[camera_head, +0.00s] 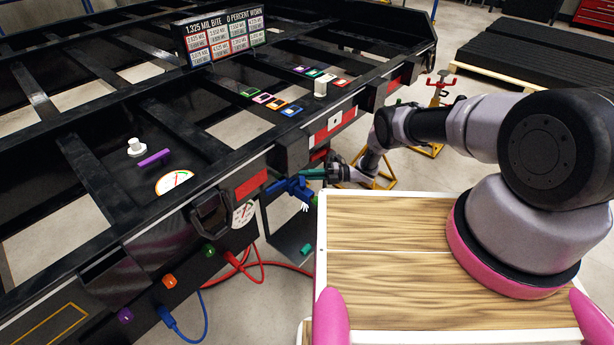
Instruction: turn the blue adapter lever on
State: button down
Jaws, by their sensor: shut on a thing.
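The blue adapter (292,187) is mounted at the trailer frame's near edge, left of my gripper, with a small white piece hanging just below it. My arm reaches left from the wooden-topped base, and my gripper (326,172) is at the adapter's right side. Its fingers are shut at the adapter's lever. A dark teal piece (311,173) shows at the fingertips. The fingers hide part of the lever, and its exact angle is too small to tell.
The black trailer frame (225,172) fills the left and middle. A white gauge (243,214) and red hoses (262,266) are left of the adapter. A dark panel with a green knob (306,249) is below. Yellow stands (384,178) stand behind my arm.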

dwell(0.4)
jog(key=c, duration=0.8)
grip_release()
jog(key=shift+c, duration=0.2)
